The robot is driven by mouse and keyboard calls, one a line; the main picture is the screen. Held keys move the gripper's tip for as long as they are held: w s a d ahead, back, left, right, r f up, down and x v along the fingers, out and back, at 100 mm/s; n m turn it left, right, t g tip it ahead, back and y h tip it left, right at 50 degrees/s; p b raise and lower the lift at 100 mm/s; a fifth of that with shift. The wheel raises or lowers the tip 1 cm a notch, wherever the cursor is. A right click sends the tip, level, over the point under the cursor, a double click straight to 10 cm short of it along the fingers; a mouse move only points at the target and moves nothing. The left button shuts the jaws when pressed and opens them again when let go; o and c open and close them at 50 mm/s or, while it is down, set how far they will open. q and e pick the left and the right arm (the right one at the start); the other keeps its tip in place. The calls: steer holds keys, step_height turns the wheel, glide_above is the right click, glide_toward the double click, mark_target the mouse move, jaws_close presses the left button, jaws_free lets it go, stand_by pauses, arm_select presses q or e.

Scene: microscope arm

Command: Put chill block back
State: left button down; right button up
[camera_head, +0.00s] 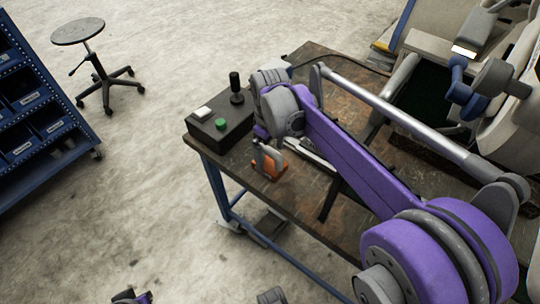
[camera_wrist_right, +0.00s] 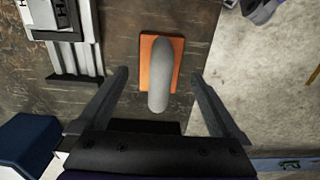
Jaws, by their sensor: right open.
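An orange block with a rounded grey handle, which looks like the chill block (camera_wrist_right: 148,62), lies on the dark worktable (camera_wrist_right: 200,25). In the head view the orange block (camera_head: 270,170) is near the table's front left edge, partly hidden by my gripper. My right gripper (camera_wrist_right: 160,78) is open above it, with one finger on each side of the handle and a visible gap to both. In the head view my right gripper (camera_head: 267,157) points down at the block from my purple arm.
A control box (camera_head: 219,128) with a joystick and green button stands at the table's left corner. Grey metal rails (camera_wrist_right: 80,58) lie beside the block. A large pale machine (camera_head: 515,60) stands at the right. A blue rack (camera_head: 40,110) and stool (camera_head: 78,32) are left.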

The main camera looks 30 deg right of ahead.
step_height(320, 180, up, 9)
steer(key=shift+r+p, duration=0.2)
steer(key=shift+p, duration=0.45)
